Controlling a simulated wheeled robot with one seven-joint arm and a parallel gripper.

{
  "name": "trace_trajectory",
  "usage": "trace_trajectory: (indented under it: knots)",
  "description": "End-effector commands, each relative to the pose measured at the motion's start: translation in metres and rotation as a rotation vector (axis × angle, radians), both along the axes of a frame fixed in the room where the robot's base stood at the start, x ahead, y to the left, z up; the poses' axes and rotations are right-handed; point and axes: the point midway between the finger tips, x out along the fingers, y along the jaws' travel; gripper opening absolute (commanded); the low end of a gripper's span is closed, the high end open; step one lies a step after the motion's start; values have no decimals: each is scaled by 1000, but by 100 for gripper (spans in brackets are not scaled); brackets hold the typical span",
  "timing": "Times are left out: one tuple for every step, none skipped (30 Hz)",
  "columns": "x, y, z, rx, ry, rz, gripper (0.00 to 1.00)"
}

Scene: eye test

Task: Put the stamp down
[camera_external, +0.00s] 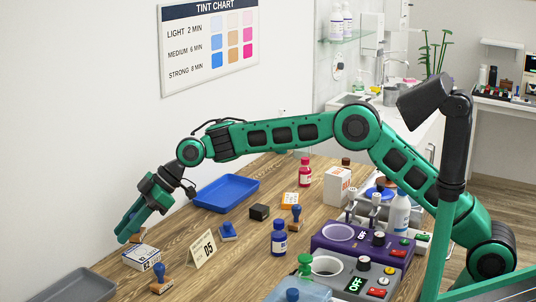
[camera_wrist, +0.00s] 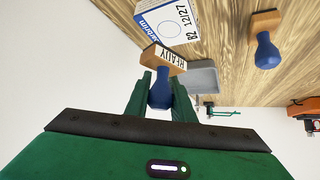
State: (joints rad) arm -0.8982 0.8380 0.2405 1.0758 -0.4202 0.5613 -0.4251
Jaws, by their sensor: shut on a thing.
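My gripper (camera_external: 128,227) is shut on a stamp at the left part of the wooden table. In the wrist view my gripper's two green fingers (camera_wrist: 160,100) close around the stamp's blue handle. The stamp (camera_wrist: 164,60) has a wooden block with a white strip that seems to read READY. In the external view only a bit of its wooden block (camera_external: 137,238) shows by the fingertips. A white and blue labelled box (camera_external: 141,257) is close by; in the wrist view the box (camera_wrist: 172,22) is just beyond the stamp. I cannot tell whether stamp and box touch.
Another blue-handled stamp (camera_external: 160,280) stands right of the box. A card marked 05 (camera_external: 202,249), a blue tray (camera_external: 225,193) and a grey tray (camera_external: 78,286) are around. Bottles and purple and grey devices (camera_external: 350,240) crowd the right side.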

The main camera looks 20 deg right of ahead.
Motion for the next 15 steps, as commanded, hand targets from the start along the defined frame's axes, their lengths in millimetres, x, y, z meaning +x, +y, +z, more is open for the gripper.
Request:
trace_trajectory:
  knots:
    - [0,0,-7,-3,1,0,0]
    - [-1,-1,-11,-4,2,0,0]
    - [0,-1,-17,-6,2,-1,0]
    - [0,-1,-21,-5,3,-1,0]
    - [0,0,-25,-3,1,-1,0]
    - [-1,-1,-30,-4,2,0,0]
    - [-1,-1,-33,-3,1,1,0]
    - [-1,0,-35,-2,1,0,0]
    - [-1,0,-36,-1,0,1,0]
    - [-1,0,-37,-1,0,1,0]
    - [-1,0,-36,0,0,0,0]
    - [-1,0,-36,0,0,0,0]
    - [-1,0,-36,0,0,0,0]
    - [-1,0,-36,-1,0,1,0]
    - [-1,0,-36,-1,0,1,0]
